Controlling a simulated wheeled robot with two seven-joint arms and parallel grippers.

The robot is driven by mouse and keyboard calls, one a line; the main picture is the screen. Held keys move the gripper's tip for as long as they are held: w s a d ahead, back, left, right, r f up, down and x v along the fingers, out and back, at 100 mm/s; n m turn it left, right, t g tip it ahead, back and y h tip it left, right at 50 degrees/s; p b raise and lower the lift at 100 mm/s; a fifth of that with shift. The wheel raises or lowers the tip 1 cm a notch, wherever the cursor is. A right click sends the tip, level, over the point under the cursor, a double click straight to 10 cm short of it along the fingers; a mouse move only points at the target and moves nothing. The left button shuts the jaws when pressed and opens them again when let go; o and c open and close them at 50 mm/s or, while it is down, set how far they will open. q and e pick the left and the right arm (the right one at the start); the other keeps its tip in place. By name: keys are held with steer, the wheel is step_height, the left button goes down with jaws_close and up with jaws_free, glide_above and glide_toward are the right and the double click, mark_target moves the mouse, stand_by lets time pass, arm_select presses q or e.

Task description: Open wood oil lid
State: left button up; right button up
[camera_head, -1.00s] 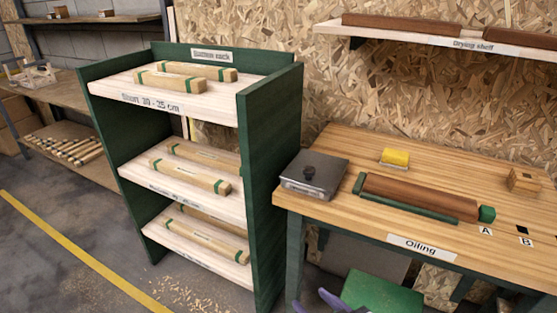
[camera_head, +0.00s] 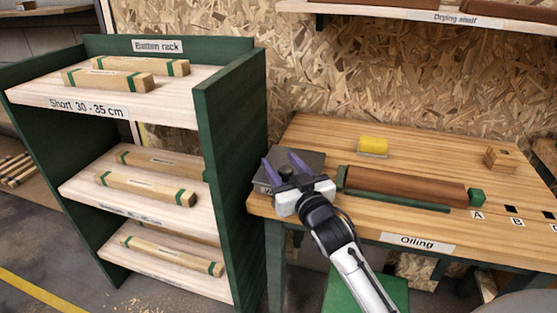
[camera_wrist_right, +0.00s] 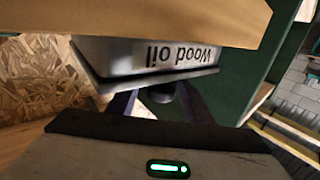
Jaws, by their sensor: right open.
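The wood oil tin (camera_head: 262,187) is a grey metal box at the left end of the oiling table. Its dark flat lid (camera_head: 312,158) is on and carries a short black knob. My right gripper (camera_head: 281,163) is over the lid with its purple fingers spread. In the right wrist view the tin (camera_wrist_right: 140,56) appears upside down with its "Wood oil" label. There the knob (camera_wrist_right: 163,93) shows between the open fingers of the right gripper (camera_wrist_right: 160,104); I cannot tell whether they touch it. My left gripper is not in view.
The green baton rack (camera_head: 232,130) stands close on the left of the table. A brown wooden piece in a green holder (camera_head: 400,203) lies right of the tin. A yellow sponge (camera_head: 373,145) and a small wooden block (camera_head: 500,158) are farther back. The drying shelf (camera_head: 440,17) hangs above.

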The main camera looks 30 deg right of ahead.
steer(key=shift+w+d, duration=0.15)
steer(key=shift+w, duration=0.8)
jaws_close()
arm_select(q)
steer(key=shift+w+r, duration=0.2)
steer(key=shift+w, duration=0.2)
arm_select(e)
steer(key=shift+r, duration=0.1)
